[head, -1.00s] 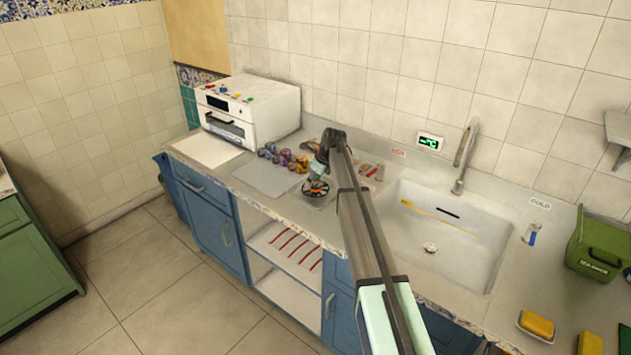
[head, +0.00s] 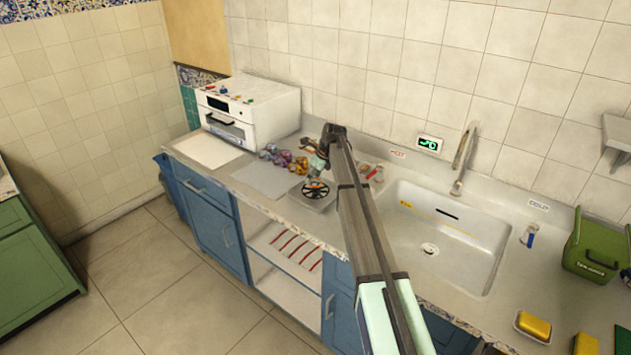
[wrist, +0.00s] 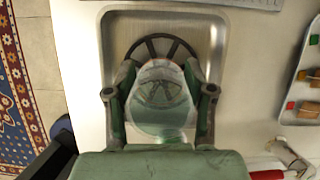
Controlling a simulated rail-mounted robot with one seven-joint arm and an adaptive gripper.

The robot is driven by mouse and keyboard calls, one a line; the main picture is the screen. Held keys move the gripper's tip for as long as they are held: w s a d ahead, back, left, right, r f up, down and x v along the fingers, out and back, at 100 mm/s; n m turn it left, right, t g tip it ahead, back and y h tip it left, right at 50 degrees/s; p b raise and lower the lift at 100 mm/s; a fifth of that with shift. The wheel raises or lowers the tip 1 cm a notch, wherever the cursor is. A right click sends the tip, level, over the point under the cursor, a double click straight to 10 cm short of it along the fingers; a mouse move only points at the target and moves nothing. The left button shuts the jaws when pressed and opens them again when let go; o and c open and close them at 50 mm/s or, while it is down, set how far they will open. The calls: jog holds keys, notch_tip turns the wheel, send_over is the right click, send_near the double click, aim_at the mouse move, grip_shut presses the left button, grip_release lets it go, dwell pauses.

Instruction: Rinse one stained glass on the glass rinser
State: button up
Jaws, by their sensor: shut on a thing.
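The glass rinser (head: 316,190) is a steel tray with a black spoked wheel, set in the counter left of the sink. In the wrist view its steel tray (wrist: 215,28) frames my gripper, and the black wheel (wrist: 162,40) lies beyond the glass. A clear glass (wrist: 160,97) is between the two dark fingers of my gripper (wrist: 160,100), which are shut on it. The spokes show through the glass. In the head view my gripper (head: 319,162) is over the rinser. I cannot tell the gap between glass and rinser, or make out a stain.
The white sink (head: 440,225) with its tap (head: 464,158) lies to the right. Colourful small items (head: 283,160) stand left of the gripper, by a grey mat (head: 267,180). A white oven (head: 250,110) stands at the back left. Red-handled items (wrist: 270,173) lie near the gripper.

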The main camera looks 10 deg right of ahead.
jog(key=shift+r, duration=0.25)
jog(key=shift+r+p, duration=1.2)
jog(key=shift+r, duration=1)
